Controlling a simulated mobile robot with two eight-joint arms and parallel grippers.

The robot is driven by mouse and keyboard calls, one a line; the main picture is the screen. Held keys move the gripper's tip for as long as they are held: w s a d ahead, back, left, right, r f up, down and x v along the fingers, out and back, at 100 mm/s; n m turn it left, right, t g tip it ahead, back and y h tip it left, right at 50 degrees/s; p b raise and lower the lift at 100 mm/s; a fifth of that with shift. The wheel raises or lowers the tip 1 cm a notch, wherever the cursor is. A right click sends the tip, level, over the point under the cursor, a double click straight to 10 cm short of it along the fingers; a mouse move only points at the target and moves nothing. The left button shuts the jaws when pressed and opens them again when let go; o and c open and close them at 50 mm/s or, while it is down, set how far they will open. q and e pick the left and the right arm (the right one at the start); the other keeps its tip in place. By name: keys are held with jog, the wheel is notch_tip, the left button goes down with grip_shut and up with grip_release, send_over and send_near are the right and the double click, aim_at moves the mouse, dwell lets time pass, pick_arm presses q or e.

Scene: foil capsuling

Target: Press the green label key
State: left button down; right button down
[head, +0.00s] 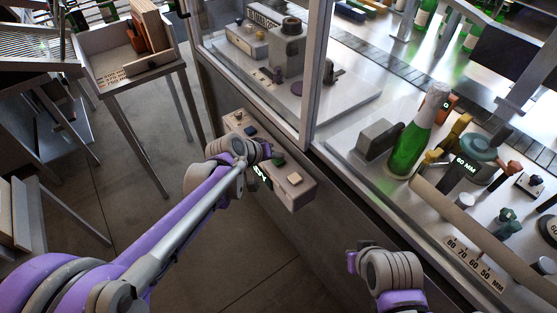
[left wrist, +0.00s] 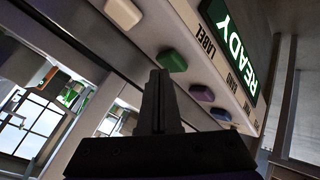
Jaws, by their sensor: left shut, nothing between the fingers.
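The green key (head: 279,160) sits on a grey key box, between a tan key and my left gripper in the head view. In the left wrist view the green key (left wrist: 173,61) lies near the printed word LABEL. My left gripper (head: 267,152) is shut and empty. Its fingertips (left wrist: 160,74) appear close beside the green key in the wrist view; I cannot tell whether they touch it. My right gripper (head: 354,262) is low in the head view, away from the box, and its fingers are not clear.
The key box (head: 302,192) also carries a tan key (left wrist: 123,12), a purple key (left wrist: 202,93) and a lit READY display (left wrist: 232,40). A machine frame post (head: 311,75) rises behind the box. A green bottle (head: 410,140) stands on the bench to the right.

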aim_at(276, 163)
pick_arm(q)
jog(key=shift+f+b, duration=0.3)
jog(key=shift+f, duration=0.2)
pick_arm(e)
jog(key=shift+f, duration=0.4)
pick_arm(q)
jog(key=shift+r, duration=0.15)
pick_arm(e)
jog(key=shift+r, duration=0.15)
dwell(0.3)
pick_arm(q)
jog(key=shift+w+r+p, duration=0.1)
jog(key=shift+r+p, duration=0.45)
jog(key=shift+r, duration=0.25)
pick_arm(e)
jog(key=shift+w+r, duration=0.2)
jog(key=shift+r, duration=0.4)
